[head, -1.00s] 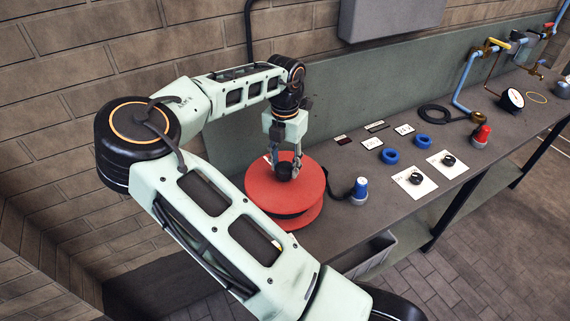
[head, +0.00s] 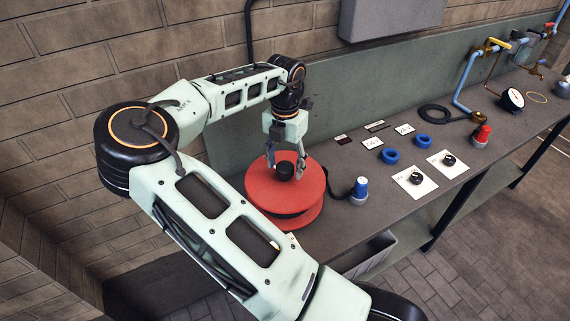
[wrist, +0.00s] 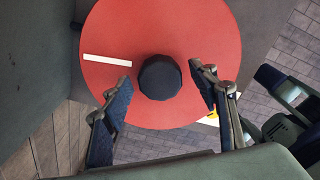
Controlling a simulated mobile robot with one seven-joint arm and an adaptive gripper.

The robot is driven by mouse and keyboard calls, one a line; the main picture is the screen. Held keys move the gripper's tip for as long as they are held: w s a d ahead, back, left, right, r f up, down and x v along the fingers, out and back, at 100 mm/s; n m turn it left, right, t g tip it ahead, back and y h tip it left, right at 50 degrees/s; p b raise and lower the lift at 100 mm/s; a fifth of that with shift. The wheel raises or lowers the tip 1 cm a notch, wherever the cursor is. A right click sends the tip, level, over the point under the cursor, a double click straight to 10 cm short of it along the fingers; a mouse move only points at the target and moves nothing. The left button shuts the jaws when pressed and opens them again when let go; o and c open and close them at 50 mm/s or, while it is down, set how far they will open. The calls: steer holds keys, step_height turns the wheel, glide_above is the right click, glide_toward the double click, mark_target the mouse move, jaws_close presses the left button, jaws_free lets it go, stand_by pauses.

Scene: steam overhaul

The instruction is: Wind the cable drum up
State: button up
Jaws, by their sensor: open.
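The red cable drum (head: 260,186) lies flat on the left part of the bench, with a black knob (head: 284,171) on its top face. In the wrist view the drum's red top (wrist: 200,40) fills the middle, with the dark knob (wrist: 160,77) near its centre and a white stripe (wrist: 107,60) to the knob's left. My gripper (head: 286,172) is over the drum, pointing down. Its fingers are spread open. In the wrist view the open fingers (wrist: 158,88) stand on both sides of the knob, with gaps between them and it.
A blue-topped plug (head: 361,188) on a black lead lies right of the drum. Blue rings (head: 390,156), white cards with black rings (head: 414,181), a red-topped plug (head: 481,135) and pipes with a gauge (head: 512,99) stand further along. The wall is close behind.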

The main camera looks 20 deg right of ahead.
step_height(320, 180, up, 12)
stand_by(0.5)
